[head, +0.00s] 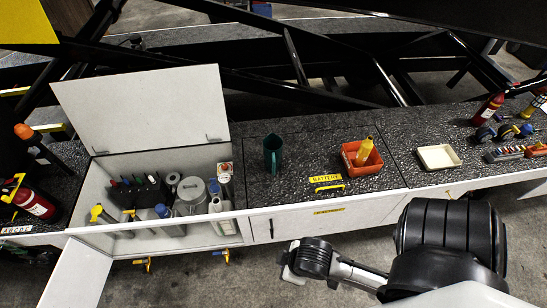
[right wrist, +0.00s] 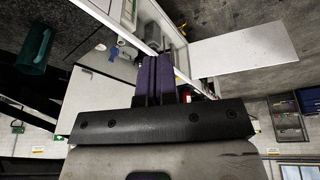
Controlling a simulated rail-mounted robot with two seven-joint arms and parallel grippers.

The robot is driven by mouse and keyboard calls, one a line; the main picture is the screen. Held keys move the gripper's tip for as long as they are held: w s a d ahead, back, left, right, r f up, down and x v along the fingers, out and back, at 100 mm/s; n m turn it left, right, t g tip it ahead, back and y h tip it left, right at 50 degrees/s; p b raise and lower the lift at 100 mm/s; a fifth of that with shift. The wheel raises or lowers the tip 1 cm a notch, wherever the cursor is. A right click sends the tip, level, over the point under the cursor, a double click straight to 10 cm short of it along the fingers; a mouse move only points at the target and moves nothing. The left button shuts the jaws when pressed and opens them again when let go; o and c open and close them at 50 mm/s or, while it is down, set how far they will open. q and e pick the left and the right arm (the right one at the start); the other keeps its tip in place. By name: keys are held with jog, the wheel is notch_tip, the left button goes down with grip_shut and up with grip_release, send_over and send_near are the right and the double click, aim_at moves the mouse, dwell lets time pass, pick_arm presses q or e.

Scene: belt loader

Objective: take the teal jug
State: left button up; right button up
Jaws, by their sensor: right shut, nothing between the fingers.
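The teal jug (head: 273,155) stands on the dark speckled counter, between the open compartment and the orange bin. It also shows at the left edge of the right wrist view (right wrist: 36,48), apart from my gripper. My right gripper (right wrist: 155,60) has its purple fingers together and empty. In the head view my right arm comes in at the lower right, in front of the counter; I cannot make out its fingers there. My left gripper is in neither view.
Left of the jug, an open compartment (head: 240,205) with a raised white lid (head: 145,108) holds canisters and bottles. An orange bin (head: 349,160) with a yellow bottle (head: 364,151) and a cream tray (head: 439,157) stand to its right. A yellow handle (head: 330,188) lies in front.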

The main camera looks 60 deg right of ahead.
jog(key=o, duration=0.8)
jog(key=shift+a, duration=0.1)
